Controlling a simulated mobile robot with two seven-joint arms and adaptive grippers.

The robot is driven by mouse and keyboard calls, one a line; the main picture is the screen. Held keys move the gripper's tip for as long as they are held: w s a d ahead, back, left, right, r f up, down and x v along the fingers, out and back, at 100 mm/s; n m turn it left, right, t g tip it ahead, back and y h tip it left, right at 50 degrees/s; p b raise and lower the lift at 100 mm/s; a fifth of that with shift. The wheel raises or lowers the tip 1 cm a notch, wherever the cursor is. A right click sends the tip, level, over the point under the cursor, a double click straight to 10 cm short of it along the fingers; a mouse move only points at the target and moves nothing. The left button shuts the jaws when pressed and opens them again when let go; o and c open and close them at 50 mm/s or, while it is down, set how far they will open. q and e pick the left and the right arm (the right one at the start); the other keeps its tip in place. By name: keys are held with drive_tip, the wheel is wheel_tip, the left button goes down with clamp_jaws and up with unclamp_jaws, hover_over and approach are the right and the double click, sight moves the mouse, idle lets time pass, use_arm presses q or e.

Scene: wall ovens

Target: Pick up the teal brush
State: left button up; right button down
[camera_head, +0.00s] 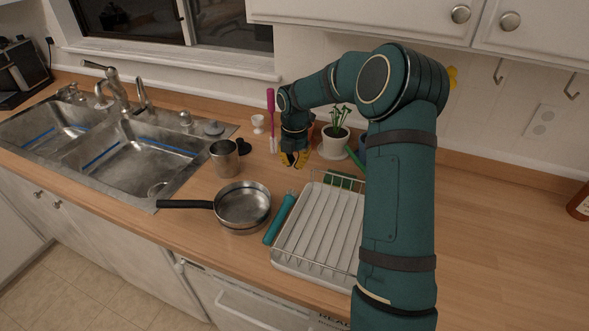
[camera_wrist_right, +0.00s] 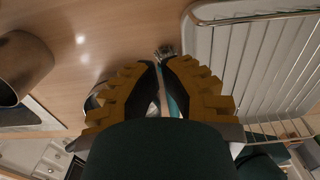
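The teal brush (camera_head: 280,218) lies on the counter between the frying pan and the dish rack, its bristle end pointing away from me. In the right wrist view the teal brush (camera_wrist_right: 176,104) shows beyond the gap between the fingers, with its grey bristles (camera_wrist_right: 165,52) past the tips. My right gripper (camera_head: 294,159) is over the counter, behind the brush in the head view. In the wrist view its yellow and black fingers (camera_wrist_right: 163,66) are apart with nothing held between them. The gripper hides part of the handle there. My left gripper is not in view.
The frying pan (camera_head: 243,204) is left of the brush, and the white dish rack (camera_head: 303,267) is close on its right. A metal cup (camera_head: 225,158), a pink brush (camera_head: 271,112) and a potted plant (camera_head: 334,141) stand behind.

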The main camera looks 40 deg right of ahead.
wheel_tip(320, 180, down, 9)
drive_tip(key=shift+f+b, duration=0.1)
drive_tip(key=shift+b, duration=0.4)
drive_tip(key=shift+s+a, duration=0.1)
